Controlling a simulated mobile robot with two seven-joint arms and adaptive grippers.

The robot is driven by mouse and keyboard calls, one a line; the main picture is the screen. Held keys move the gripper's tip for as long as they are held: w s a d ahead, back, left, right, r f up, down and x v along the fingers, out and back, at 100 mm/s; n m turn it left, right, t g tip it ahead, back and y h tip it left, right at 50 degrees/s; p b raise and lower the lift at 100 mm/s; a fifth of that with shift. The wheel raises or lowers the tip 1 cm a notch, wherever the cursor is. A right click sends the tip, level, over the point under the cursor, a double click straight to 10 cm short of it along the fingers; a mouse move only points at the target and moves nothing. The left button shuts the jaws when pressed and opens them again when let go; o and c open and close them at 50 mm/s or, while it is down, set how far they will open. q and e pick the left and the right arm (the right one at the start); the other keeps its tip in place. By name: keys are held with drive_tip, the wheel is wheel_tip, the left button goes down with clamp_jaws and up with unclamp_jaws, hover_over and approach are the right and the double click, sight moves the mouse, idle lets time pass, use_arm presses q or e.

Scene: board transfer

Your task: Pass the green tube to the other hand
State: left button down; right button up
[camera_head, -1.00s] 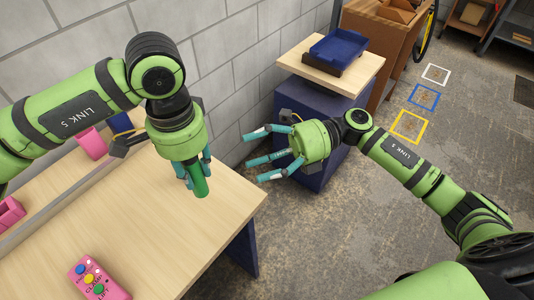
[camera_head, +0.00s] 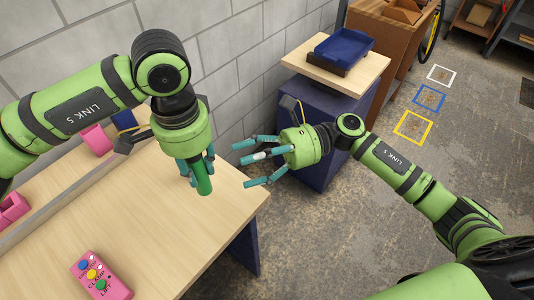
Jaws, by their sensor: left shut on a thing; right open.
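The green tube (camera_head: 203,179) hangs roughly upright below my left gripper (camera_head: 197,170), above the right end of the wooden table. My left gripper is shut on the tube's upper part, and its teal fingers hide that part. My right gripper (camera_head: 250,160) is open and empty to the right of the tube, apart from it. Its fingers are spread and point left towards the tube, past the table's right edge.
The wooden table (camera_head: 172,240) carries a pink button box (camera_head: 101,276) at the front and pink holders (camera_head: 97,139) at the back left. A blue tray (camera_head: 341,50) sits on a wood-topped blue cabinet (camera_head: 315,115). A grey block wall stands behind.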

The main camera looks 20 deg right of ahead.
sight(205, 177)
drive_tip(key=a, duration=0.8)
drive_tip(key=shift+s, duration=0.25)
drive_tip(key=shift+d, duration=0.1)
drive_tip(key=c, duration=1.1)
drive_tip(key=shift+s, duration=0.1)
